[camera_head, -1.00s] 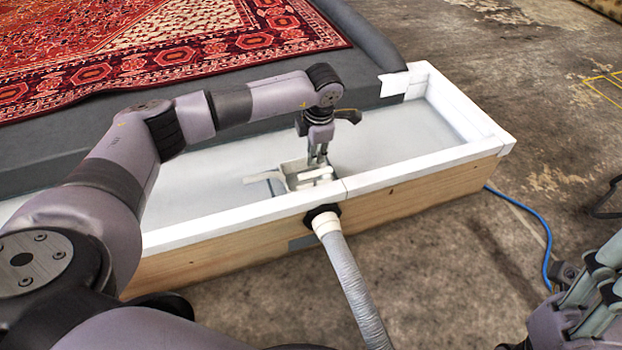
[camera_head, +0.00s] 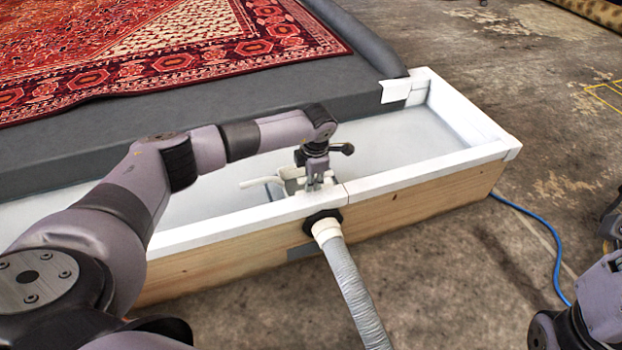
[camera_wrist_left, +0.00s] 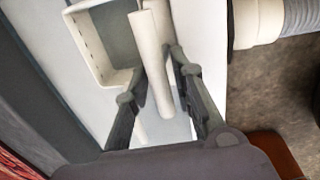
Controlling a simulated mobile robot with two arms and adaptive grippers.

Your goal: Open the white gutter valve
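The white gutter valve shows as a pale bar handle in the left wrist view (camera_wrist_left: 153,60), beside a white open box (camera_wrist_left: 82,50) in the gutter. My left gripper (camera_head: 313,186) is down in the gutter close to its near wall, by the hose outlet. In the left wrist view its fingertips (camera_wrist_left: 158,64) lie close against both sides of the handle and look shut on it. In the head view the gripper partly hides the valve. My right gripper (camera_head: 590,318) is at the right edge, cut off, and its fingers are not clear.
The white gutter (camera_head: 400,140) has a wooden outer wall (camera_head: 420,205). A grey hose (camera_head: 350,285) leaves this wall below my left gripper. A patterned red rug (camera_head: 170,65) lies on the dark platform behind. A blue cable (camera_head: 545,225) lies on the floor at right.

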